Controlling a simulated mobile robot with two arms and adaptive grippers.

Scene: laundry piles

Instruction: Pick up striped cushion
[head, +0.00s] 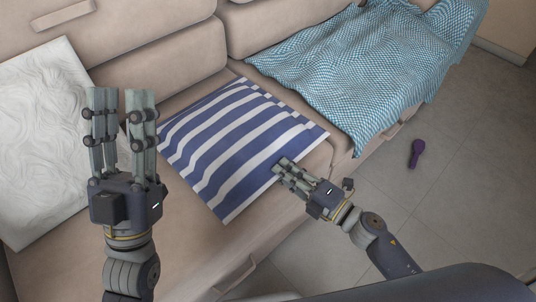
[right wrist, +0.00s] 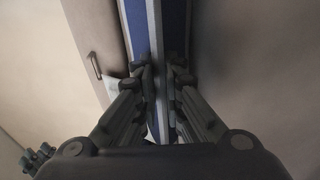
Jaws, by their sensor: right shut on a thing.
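The striped cushion (head: 245,130), blue and white, lies on the beige sofa seat in the head view. My right gripper (head: 284,169) is at its near right edge, shut on it. In the right wrist view the cushion (right wrist: 172,28) runs as an upright striped band between the fingers of the right gripper (right wrist: 162,78). My left gripper (head: 122,98) points up the picture, left of the cushion. Its fingers are apart with nothing seen between them.
A white patterned cushion (head: 40,140) leans on the sofa (head: 180,235) at the left. A blue-and-white patterned blanket (head: 370,65) covers the right seat. A purple object (head: 416,153) lies on the grey tiled floor (head: 470,190), which is otherwise mostly clear at the right.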

